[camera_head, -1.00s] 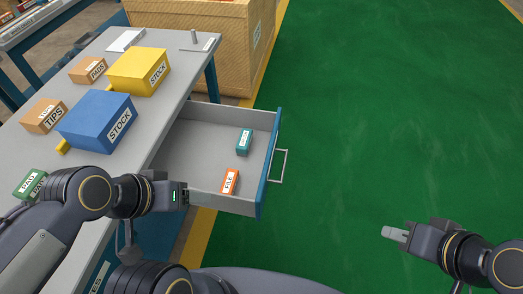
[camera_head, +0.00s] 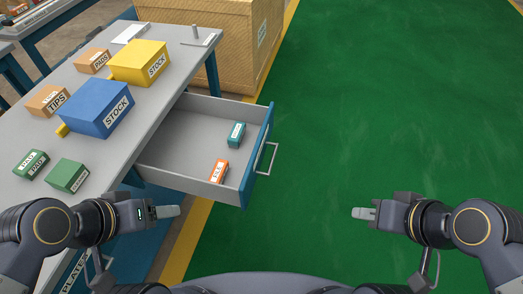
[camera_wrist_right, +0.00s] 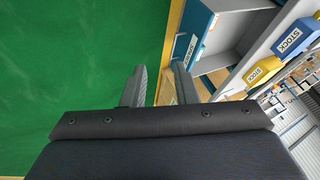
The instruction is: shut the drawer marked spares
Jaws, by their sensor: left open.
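The drawer (camera_head: 247,160) stands pulled well out of the grey bench, with a blue front and a metal handle (camera_head: 267,158). Its front faces right, so its label is hidden in the head view. The right wrist view shows a blue front with a white label (camera_wrist_right: 191,47), too small to read. Inside lie a teal box (camera_head: 236,134) and an orange box (camera_head: 219,171). My left gripper (camera_head: 168,211) is open and empty, left of and nearer than the drawer. My right gripper (camera_head: 365,213) is open and empty, well right of the handle; its fingers (camera_wrist_right: 158,85) show apart.
The bench top (camera_head: 150,105) holds a blue stock box (camera_head: 95,108), a yellow stock box (camera_head: 140,62) and several smaller boxes. Another blue front, with a partly visible label (camera_head: 75,275), is below. A wooden crate (camera_head: 230,45) stands behind. The green floor (camera_head: 390,100) is clear.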

